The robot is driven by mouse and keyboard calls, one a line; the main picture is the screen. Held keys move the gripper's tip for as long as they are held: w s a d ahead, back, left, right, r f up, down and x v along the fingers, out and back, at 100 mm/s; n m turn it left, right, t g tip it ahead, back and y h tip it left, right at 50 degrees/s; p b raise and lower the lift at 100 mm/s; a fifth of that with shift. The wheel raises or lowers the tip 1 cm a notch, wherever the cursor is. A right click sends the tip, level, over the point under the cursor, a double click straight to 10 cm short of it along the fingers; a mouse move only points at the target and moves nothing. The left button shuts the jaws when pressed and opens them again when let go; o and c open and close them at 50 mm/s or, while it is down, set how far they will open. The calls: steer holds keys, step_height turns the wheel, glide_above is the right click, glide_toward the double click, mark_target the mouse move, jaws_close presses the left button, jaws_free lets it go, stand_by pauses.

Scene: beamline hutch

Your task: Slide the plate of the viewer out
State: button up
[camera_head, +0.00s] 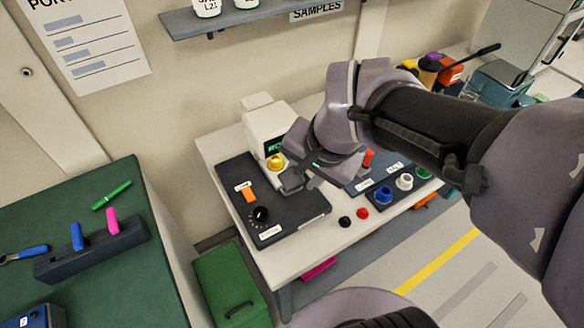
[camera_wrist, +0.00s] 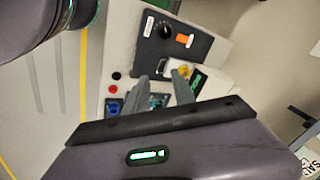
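A dark flat box (camera_head: 290,218) with a black knob (camera_head: 260,214), an orange tab (camera_head: 248,195) and small white labels lies on the white table. Behind it stands a white device (camera_head: 262,120) with a green-lit display and a yellow round part (camera_head: 275,162). I cannot tell for sure which of these is the viewer, and no plate is clearly distinct. My gripper (camera_head: 303,182) is over the box's right end, beside the white device. The yellow part (camera_wrist: 183,69) shows just beyond the fingertips.
Right of my gripper is a dark holder with blue (camera_head: 383,195), white (camera_head: 404,182) and green pieces. Black (camera_head: 344,221) and red (camera_head: 362,213) buttons sit near the table's front edge. A green bench (camera_head: 90,270) stands left. A shelf (camera_head: 240,17) hangs above.

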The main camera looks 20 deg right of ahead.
mark_target(297, 189)
steer(key=w+d+f+m+g+p, duration=0.1)
steer(key=w+d+f+m+p, duration=0.15)
steer(key=w, duration=0.25)
steer(key=w+d+f+m+g+p, duration=0.1)
steer(key=w+f+m+p, duration=0.25)
steer(key=w, duration=0.25)
steer(key=shift+m+h, duration=0.3)
steer(key=shift+h, duration=0.1)
steer(key=b+x, duration=0.2)
steer(key=x, duration=0.4)
steer(key=b+x, duration=0.1)
steer(key=x, duration=0.4)
steer(key=s+b+x, duration=0.1)
steer(key=b+x, duration=0.1)
steer(key=x, duration=0.4)
steer(key=shift+w+d+f+b, duration=0.1)
steer(key=shift+d+f+b, duration=0.15)
steer(key=shift+f, duration=0.25)
jaws_close()
